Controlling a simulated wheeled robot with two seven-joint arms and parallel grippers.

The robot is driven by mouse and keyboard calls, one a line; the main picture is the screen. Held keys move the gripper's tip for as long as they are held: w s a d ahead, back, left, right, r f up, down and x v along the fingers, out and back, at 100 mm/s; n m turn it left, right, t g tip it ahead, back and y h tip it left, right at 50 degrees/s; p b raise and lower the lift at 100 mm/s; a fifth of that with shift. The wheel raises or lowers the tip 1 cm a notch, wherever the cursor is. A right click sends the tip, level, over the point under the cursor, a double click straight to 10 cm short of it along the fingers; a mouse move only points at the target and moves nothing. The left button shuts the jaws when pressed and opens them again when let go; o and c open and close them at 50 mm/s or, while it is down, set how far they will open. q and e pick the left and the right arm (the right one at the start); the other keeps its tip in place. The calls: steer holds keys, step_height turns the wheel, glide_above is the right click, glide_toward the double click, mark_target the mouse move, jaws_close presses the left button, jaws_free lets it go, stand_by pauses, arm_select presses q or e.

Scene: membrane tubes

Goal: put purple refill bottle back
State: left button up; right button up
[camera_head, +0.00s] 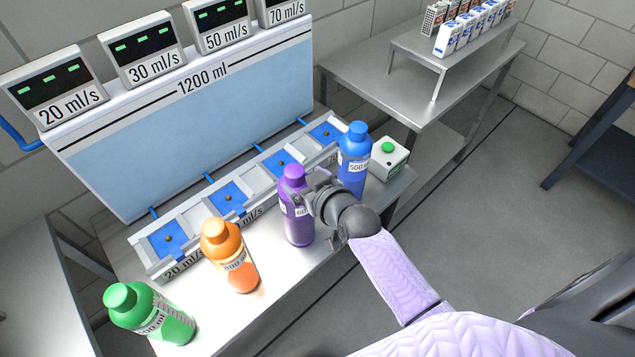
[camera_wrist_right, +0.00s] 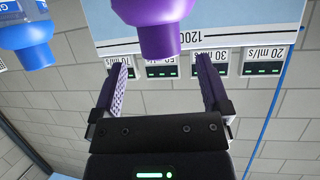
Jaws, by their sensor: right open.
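The purple refill bottle (camera_head: 298,228) stands upright on the light table in front of the dispenser, between the orange and blue bottles. My right gripper (camera_head: 312,192) is at the bottle's upper part, coming from the right. In the right wrist view the gripper (camera_wrist_right: 162,62) is open, with the purple bottle's cap and shoulder (camera_wrist_right: 158,30) beyond and roughly between the spread fingers. I cannot tell whether either finger touches it. My left gripper is not in view.
An orange bottle (camera_head: 232,262) and a green bottle (camera_head: 155,315) stand to the left, a blue bottle (camera_head: 354,165) to the right. Behind them is a row of blue-floored slots (camera_head: 230,198) under the 1200 ml tank (camera_head: 190,130). A green-button box (camera_head: 388,160) sits at the right end.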

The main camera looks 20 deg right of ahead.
steer(key=p+v, duration=0.1)
steer(key=v, duration=0.6)
steer(key=s+d+f+g+h, duration=0.1)
steer(key=s+f+g, duration=0.2)
steer(key=s+f, duration=0.6)
steer(key=s+f+g+h, duration=0.1)
steer(key=s+f+g, duration=0.3)
steer(key=f, duration=0.8)
steer(key=s+f+g, duration=0.3)
steer(key=s+f, duration=0.1)
steer(key=s, duration=0.5)
steer(key=s+f+g, duration=0.2)
steer(key=s+f, duration=0.2)
steer(key=s, duration=0.6)
step_height(320, 180, down, 16)
steer(key=d+b, duration=0.1)
steer(key=b, duration=1.4)
steer(key=shift+s+d+r+n+g+h, duration=0.2)
steer(key=shift+s+d+n+g+h, duration=0.1)
steer(key=shift+s+d+h, duration=0.15)
